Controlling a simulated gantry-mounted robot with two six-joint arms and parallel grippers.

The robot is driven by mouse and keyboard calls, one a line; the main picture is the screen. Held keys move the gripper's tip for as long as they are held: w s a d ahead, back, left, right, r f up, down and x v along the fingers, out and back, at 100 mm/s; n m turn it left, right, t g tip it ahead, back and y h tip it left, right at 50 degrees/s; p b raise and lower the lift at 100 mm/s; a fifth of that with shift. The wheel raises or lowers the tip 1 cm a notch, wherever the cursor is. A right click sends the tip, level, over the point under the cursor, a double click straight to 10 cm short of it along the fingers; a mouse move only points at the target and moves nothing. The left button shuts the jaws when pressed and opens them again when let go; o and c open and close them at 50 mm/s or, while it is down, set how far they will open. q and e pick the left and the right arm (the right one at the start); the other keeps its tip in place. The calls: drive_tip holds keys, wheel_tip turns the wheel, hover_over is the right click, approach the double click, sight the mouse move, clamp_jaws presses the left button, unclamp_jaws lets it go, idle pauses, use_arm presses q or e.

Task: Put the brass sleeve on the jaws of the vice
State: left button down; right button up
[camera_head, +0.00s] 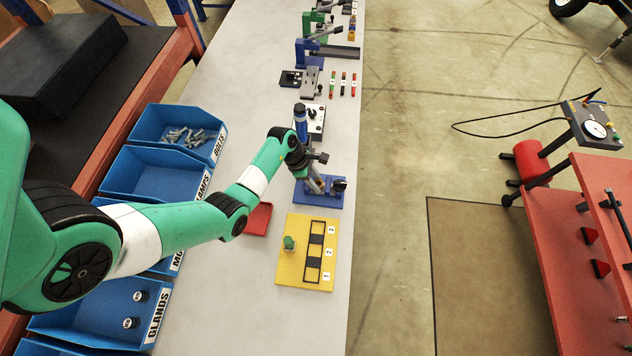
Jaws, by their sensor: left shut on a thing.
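My left gripper (315,181) reaches in from the left on the green and white arm and points down over a blue base plate (318,201). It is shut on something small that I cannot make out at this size. A dark metal block (338,185) stands on the blue plate just right of the fingers; it may be part of the vice, but I cannot tell. I cannot pick out the brass sleeve or the vice jaws clearly, as the gripper covers much of that spot. My right gripper is not in view.
A yellow board (287,273) with a green knob and numbered slots lies nearer on the grey bench (240,320). A red tray (259,219) lies beside it. Blue bins (150,175) line the left edge. Farther back stand presses (309,54) and fixtures. Floor lies right of the bench.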

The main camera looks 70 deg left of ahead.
use_arm(q)
drive_tip(key=shift+f, duration=0.1)
drive_tip(key=shift+c, duration=2.3)
unclamp_jaws()
drive_tip(key=p+v, duration=0.4)
drive_tip(key=v, duration=0.8)
drive_tip(key=shift+a, duration=0.1)
